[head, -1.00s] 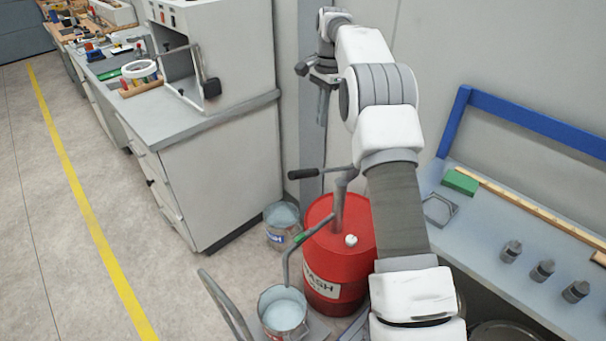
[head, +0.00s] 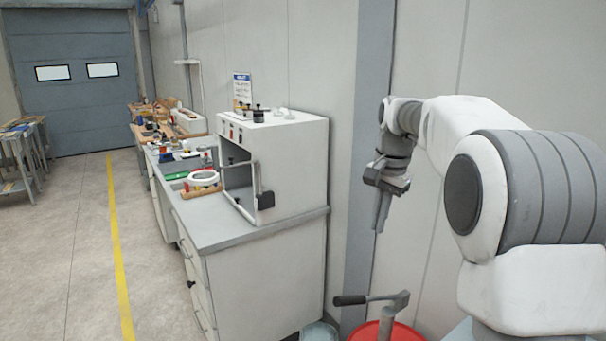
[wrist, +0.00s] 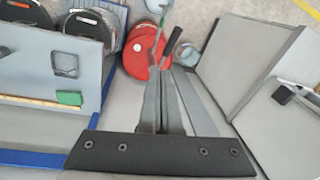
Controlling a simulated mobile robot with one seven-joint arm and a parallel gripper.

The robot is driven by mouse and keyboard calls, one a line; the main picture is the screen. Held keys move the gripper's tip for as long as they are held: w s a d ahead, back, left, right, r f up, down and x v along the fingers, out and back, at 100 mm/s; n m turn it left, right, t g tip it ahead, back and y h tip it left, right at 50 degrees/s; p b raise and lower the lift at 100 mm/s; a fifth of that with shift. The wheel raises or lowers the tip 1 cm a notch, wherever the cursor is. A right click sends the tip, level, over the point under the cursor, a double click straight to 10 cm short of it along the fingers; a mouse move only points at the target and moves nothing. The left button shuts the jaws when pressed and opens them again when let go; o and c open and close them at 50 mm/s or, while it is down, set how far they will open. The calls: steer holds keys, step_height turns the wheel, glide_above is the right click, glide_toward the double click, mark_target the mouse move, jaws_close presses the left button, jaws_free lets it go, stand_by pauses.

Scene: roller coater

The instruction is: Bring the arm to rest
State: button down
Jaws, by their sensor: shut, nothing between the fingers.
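My gripper (head: 382,210) hangs at the end of my raised arm in the head view, in front of the pale wall and to the right of the grey-topped cabinet. Its fingers point down and are together, with nothing between them. In the wrist view my gripper (wrist: 162,82) also shows shut and empty, with the floor and a red drum beyond it. It appears apart from everything around it.
The red drum (head: 398,334) with a crank-handled pump (head: 380,306) stands below my gripper. A white machine with an open door (head: 285,165) sits on the cabinet (head: 262,290). A shelf (wrist: 35,120) bears a green block (wrist: 69,98). Open floor (head: 60,240) lies left.

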steer(key=s+a+r+n+t, duration=0.1)
steer(key=s+n+t, duration=0.15)
steer(key=s, duration=0.85)
steer(key=s+a+r+n+t, duration=0.1)
steer(key=s+n, duration=0.3)
steer(key=s, duration=0.8)
steer(key=s+f+n, duration=0.2)
steer(key=s+f, duration=0.3)
steer(key=s, duration=0.3)
steer(key=shift+t+h, duration=0.3)
steer(key=shift+t, duration=0.05)
steer(key=shift+f+n, duration=0.1)
steer(key=shift+n, duration=0.15)
steer(key=w+m+g+b, duration=0.1)
steer(key=w+m+b, duration=0.55)
steer(key=w, duration=1.15)
steer(key=w+f+m+h+b, duration=0.1)
steer(key=w+f+m+b, duration=0.1)
steer(key=w, duration=0.6)
steer(key=w+a+f+m+g+h+b, duration=0.1)
steer(key=w+f+m, duration=0.3)
steer(key=w, duration=0.5)
step_height(320, 180, down, 3)
steer(key=shift+w+r+b, duration=0.15)
steer(key=shift+b, duration=0.65)
